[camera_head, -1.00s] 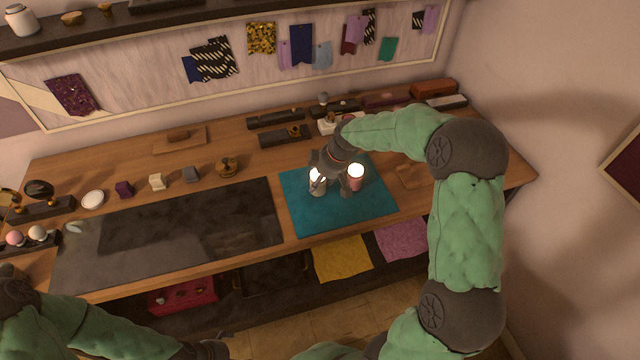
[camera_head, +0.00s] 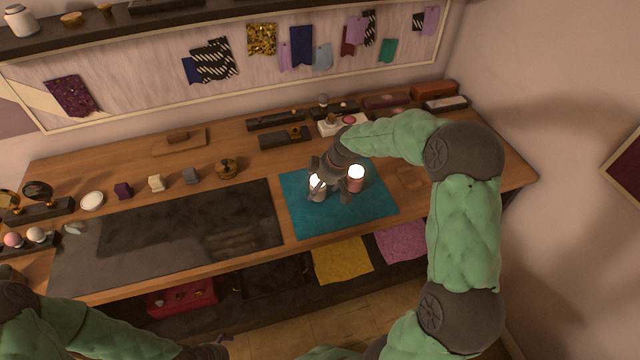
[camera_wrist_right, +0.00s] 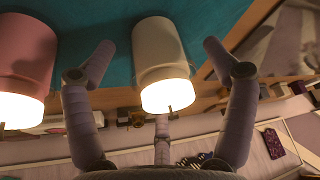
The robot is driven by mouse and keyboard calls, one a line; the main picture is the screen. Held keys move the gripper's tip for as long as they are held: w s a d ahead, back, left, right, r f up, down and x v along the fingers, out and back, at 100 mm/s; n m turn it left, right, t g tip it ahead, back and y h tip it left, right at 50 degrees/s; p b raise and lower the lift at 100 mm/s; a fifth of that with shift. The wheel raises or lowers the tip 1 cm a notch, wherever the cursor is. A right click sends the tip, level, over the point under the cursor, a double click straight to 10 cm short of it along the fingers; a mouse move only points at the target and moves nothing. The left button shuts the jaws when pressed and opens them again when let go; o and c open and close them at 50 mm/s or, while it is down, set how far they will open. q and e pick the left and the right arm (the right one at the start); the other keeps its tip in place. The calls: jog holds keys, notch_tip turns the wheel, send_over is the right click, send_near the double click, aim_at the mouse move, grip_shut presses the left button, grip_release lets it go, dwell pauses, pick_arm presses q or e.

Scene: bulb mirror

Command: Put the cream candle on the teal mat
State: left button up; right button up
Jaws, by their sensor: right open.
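The cream candle (camera_wrist_right: 160,62) stands on the teal mat (camera_wrist_right: 112,22), its lit top facing the right wrist camera. In the head view the cream candle (camera_head: 317,188) is partly hidden by my right gripper (camera_head: 328,187). The right gripper's fingers (camera_wrist_right: 157,60) are spread on either side of the candle, with gaps visible and nothing gripped. The teal mat (camera_head: 350,216) lies on the wooden table. A pink candle (camera_head: 355,181) also stands on the mat, just right of the gripper. My left gripper (camera_head: 222,346) is at the bottom edge, too unclear to read.
A dark glossy panel (camera_head: 170,236) lies left of the mat. Small blocks and a brass piece (camera_head: 227,168) line the table behind it. Dark trays (camera_head: 285,136) sit at the back. Yellow cloth (camera_head: 342,260) hangs below the front edge.

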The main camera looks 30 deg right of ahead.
jog(key=p+v, duration=0.3)
jog(key=v, duration=0.9)
jog(key=shift+r, duration=0.15)
